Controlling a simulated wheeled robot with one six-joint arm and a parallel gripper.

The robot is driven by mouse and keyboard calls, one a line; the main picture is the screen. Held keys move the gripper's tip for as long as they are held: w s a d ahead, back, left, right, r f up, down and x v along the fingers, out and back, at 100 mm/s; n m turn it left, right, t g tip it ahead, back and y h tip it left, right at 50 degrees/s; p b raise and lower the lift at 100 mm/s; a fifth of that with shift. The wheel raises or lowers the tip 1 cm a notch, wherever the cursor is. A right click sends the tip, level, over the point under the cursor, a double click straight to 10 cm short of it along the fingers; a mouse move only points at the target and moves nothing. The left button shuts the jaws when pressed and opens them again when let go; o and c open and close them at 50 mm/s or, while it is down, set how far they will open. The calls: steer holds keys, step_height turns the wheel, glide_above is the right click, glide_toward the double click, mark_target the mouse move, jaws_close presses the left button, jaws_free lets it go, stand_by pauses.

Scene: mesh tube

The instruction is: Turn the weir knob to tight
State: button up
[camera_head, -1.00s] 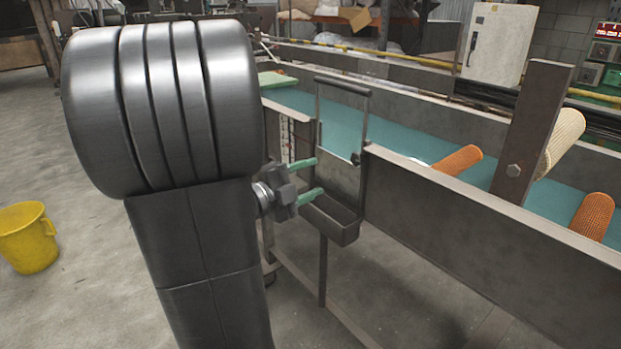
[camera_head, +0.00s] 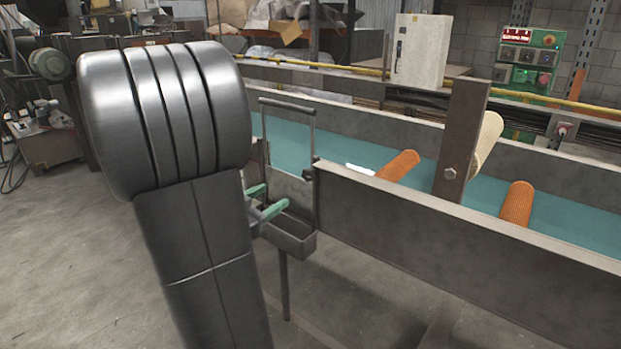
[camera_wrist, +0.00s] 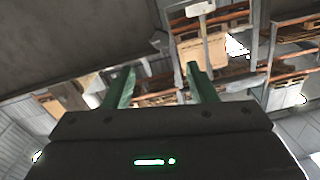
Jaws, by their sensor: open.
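The weir gate, a grey metal plate (camera_head: 290,195) under a tall looped handle (camera_head: 287,104), stands at the near side of the teal channel. A small dark fitting (camera_head: 309,173) sits at its right edge; I cannot tell whether it is the weir knob. My gripper (camera_head: 264,199) is left of the plate, its two green fingers apart with nothing seen between them. In the wrist view, my gripper (camera_wrist: 162,78) also shows open and empty, and no knob can be made out.
A small metal trough (camera_head: 290,235) hangs below the plate. The channel's near wall (camera_head: 450,220) runs right, with orange mesh tubes (camera_head: 517,202) beyond it and an upright post (camera_head: 462,140). A green control panel (camera_head: 531,65) stands at the back right.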

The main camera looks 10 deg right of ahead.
mark_target(306, 177)
steer(key=b+x, duration=0.1)
steer(key=x, duration=1.1)
steer(key=shift+w+d+b, duration=0.15)
steer(key=shift+w+b, duration=0.05)
steer(key=shift+b, duration=0.2)
steer(key=c, duration=1)
steer(key=shift+m, duration=0.4)
steer(key=m+b, duration=0.2)
steer(key=m, duration=0.3)
steer(key=shift+f+m+b, duration=0.1)
steer(key=shift+m+b, duration=0.2)
steer(key=shift+b, duration=0.05)
steer(key=m+b, duration=0.3)
steer(key=m, duration=0.3)
